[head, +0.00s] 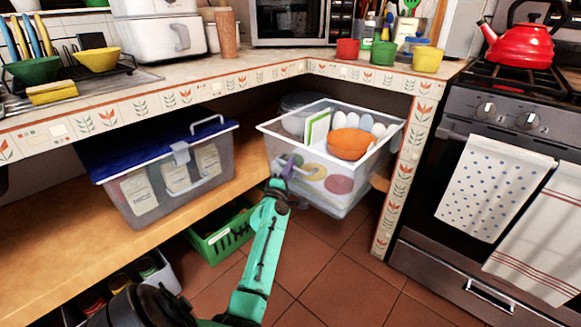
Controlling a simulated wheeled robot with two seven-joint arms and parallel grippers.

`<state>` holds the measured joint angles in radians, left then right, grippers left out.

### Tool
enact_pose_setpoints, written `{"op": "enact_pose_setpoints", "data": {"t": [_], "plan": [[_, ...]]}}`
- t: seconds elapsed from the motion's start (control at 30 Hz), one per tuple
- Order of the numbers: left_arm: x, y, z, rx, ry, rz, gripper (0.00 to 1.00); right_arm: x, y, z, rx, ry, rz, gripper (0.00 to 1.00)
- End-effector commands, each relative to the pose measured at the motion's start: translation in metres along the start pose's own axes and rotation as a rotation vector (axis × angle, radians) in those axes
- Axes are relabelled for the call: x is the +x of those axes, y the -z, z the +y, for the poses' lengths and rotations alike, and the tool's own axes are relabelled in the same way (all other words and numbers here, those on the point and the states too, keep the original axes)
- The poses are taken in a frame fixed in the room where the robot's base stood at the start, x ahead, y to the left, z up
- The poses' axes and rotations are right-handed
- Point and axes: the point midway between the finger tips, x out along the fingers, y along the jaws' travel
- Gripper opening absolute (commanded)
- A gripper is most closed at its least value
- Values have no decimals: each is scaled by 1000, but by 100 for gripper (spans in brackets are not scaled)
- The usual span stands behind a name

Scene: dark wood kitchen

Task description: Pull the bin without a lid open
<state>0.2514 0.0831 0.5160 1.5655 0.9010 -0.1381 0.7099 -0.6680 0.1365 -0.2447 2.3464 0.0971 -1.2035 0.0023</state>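The bin without a lid (336,190) is a translucent tub with a white rim, at the inner corner under the tiled counter. It holds an orange bowl (350,143), a green-edged board (316,130) and several white rounded items. It sticks out past the shelf edge over the floor. My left gripper (287,168) is at its front left wall, just below the rim. It appears close to or against the wall, but I cannot tell if it touches. The fingers are small and partly hidden, so their opening is unclear. My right gripper is out of view.
A bin with a blue lid (136,191) stands on the wooden shelf (75,250) to the left. A green basket (222,240) is below the shelf. A counter post (401,190) and the oven (465,268) stand to the right. Tiled floor (320,270) in front is clear.

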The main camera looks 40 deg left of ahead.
Motion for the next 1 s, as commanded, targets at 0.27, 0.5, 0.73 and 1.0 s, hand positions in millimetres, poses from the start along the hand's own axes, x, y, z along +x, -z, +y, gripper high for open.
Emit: {"op": "enact_pose_setpoints", "data": {"t": [0.27, 0.5, 0.73, 1.0], "plan": [[0, 0, 0, 0, 0, 1, 47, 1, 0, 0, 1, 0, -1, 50], [-13, 0, 0, 1, 2, 0, 47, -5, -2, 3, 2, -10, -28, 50], [-69, 1, -1, 3, 5, 1, 47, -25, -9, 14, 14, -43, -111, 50], [-135, 0, -2, 1, 3, 0, 47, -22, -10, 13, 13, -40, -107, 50]]}}
